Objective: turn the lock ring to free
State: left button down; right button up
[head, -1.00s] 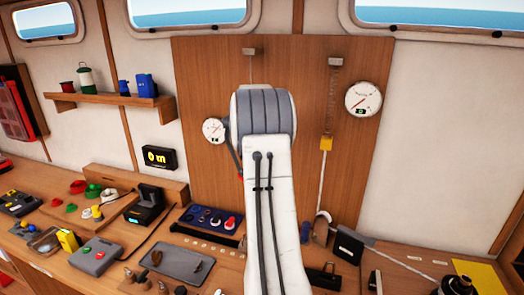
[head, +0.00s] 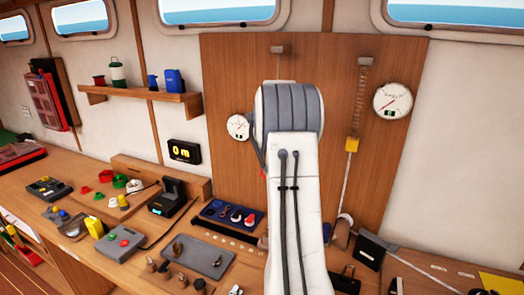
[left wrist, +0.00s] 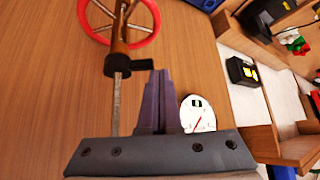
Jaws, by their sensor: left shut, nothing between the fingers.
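In the left wrist view, a dark collar with a short side tab (left wrist: 124,65) sits around a metal and brown shaft; it looks like the lock ring. A red spoked handwheel (left wrist: 152,30) is at the top of that shaft. My left gripper (left wrist: 150,74) is shut and empty, with its fingertips close to the tab; I cannot tell whether they touch. In the head view my left arm stands in front of the wooden panel (head: 225,80) and hides the gripper and the collar. My right gripper is in neither view.
A round gauge (left wrist: 198,115) is close beside the left fingers; it also shows in the head view (head: 238,127). A second gauge (head: 393,99) and a spring with a yellow block (head: 352,144) are to the right. The bench (head: 85,172) is crowded with small items.

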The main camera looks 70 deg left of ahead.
pick_arm(q)
jog(key=p+v, duration=0.1)
jog(key=v, duration=0.8)
jog(key=shift+d+r, duration=0.15)
